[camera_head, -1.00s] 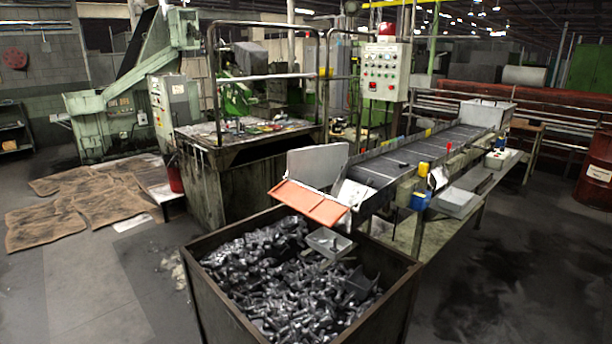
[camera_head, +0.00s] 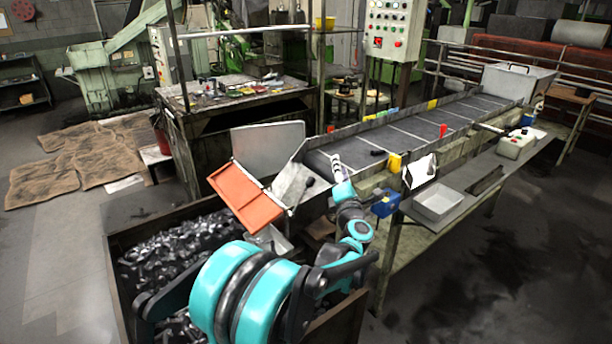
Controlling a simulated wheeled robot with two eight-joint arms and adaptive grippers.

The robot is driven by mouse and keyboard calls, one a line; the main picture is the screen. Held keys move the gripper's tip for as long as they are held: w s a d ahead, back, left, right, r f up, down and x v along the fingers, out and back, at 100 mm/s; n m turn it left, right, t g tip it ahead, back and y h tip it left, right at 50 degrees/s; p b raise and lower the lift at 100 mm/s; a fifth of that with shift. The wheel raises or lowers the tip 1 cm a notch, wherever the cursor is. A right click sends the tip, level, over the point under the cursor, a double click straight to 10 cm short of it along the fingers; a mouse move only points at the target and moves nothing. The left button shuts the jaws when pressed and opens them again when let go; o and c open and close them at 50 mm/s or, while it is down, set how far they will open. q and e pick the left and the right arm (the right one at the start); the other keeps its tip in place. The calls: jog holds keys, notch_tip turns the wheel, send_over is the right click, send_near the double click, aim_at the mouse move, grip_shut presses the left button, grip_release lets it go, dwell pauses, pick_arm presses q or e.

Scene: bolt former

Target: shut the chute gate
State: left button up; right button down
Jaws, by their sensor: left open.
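An orange panel (camera_head: 243,196), which looks like the chute gate, slopes out over the bolt bin at the conveyor's near end. A pale grey plate (camera_head: 268,147) stands upright behind it, and a light metal chute piece (camera_head: 293,184) with a small dark knob joins it to the belt. My left gripper (camera_head: 335,163) is small in view, over the belt's near end, to the right of the chute piece and apart from the orange panel. It is open, and I see nothing held in it. My teal and black left arm hides part of the bin. My right gripper is out of view.
The conveyor belt (camera_head: 420,130) runs back to the right. Below it are a blue box (camera_head: 385,203) and a grey tray (camera_head: 439,204). The bin (camera_head: 112,285) of dark bolts stands in front. A work table (camera_head: 245,114) with rails is behind. The floor at right is clear.

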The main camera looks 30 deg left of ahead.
aim_at(311, 185)
pick_arm(q)
jog(key=a+f+n+g+y, duration=0.1)
jog(key=a+f+n+g, duration=0.1)
jog(key=f+n, duration=0.1)
jog(key=a+f+n+g+y, duration=0.1)
jog(key=a+f+n+g, duration=0.1)
jog(key=a+f, duration=0.1)
jog(key=a+f+n+g+y, duration=0.1)
jog(key=a+f+n+g, duration=0.1)
jog(key=a+f+n, duration=0.1)
jog(key=shift+s+n+y, duration=0.3)
jog(key=shift+y, duration=0.1)
jog(key=shift+w+a+f, duration=0.1)
jog(key=shift+a, duration=0.2)
jog(key=b+x, duration=0.1)
jog(key=x, duration=0.6)
jog(key=shift+b, duration=0.35)
jog(key=shift+w+d, duration=0.1)
grip_shut()
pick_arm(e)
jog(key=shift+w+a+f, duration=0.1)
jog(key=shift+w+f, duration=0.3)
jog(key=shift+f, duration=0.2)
